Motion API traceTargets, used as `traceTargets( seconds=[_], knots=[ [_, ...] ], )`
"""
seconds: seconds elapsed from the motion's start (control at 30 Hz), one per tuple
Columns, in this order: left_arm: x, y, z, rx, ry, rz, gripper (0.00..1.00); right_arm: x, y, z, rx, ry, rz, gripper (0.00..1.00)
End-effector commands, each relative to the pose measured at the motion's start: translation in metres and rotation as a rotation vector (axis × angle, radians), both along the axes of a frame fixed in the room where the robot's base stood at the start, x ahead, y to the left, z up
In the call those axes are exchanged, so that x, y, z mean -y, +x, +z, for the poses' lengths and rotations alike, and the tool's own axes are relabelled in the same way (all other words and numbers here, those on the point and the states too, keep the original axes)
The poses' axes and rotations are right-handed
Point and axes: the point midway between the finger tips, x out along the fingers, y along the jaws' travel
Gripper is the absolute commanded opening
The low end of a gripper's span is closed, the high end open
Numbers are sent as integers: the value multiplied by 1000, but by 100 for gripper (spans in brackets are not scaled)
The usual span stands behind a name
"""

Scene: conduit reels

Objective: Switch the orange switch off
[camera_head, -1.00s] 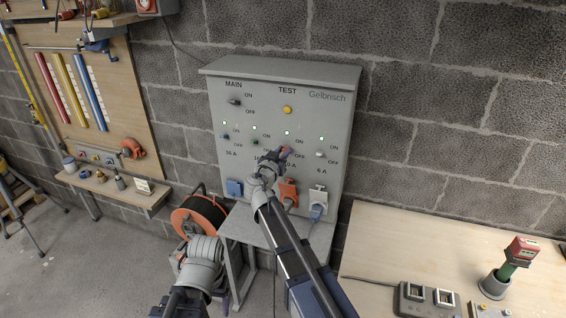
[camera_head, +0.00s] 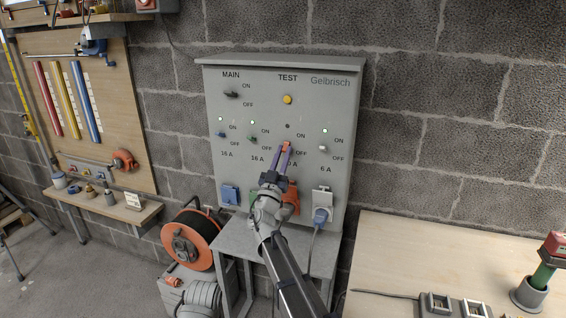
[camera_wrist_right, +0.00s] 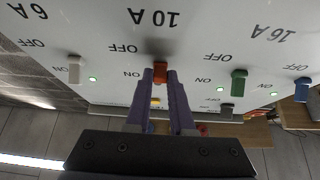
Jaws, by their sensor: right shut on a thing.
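The orange switch (camera_head: 286,147) is in the 10 A column of the grey panel. It sits low, toward its OFF label, and the small lamp (camera_head: 287,126) above it is dark. My right gripper (camera_head: 284,152) reaches up to it and is shut on it. In the right wrist view, upside down, the two purple fingers of the gripper (camera_wrist_right: 160,76) are on either side of the orange switch (camera_wrist_right: 160,68). The fingers partly cover the switch in both views. My left gripper is not in view.
Beside it on the panel are a green switch (camera_head: 252,139) and a white switch (camera_head: 323,148), with lit green lamps. Plugs and sockets, including a grey-blue plug (camera_head: 322,214), are below. An orange cable reel (camera_head: 184,245) stands left, a wooden bench (camera_head: 420,255) right.

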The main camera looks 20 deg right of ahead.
Motion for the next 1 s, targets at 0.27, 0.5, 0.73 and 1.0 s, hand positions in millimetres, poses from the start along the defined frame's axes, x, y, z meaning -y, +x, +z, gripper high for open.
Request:
traceTargets(
  seconds=[0.27,0.5,0.73,1.0],
  knots=[
    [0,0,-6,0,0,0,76,0,0,-1,22,-16,0,0],
    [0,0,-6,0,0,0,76,0,0,-1,22,-16,-1,0],
    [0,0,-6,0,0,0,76,0,0,-1,22,-16,-1,40],
    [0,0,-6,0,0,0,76,0,0,-1,21,-15,-1,51]
  ],
)
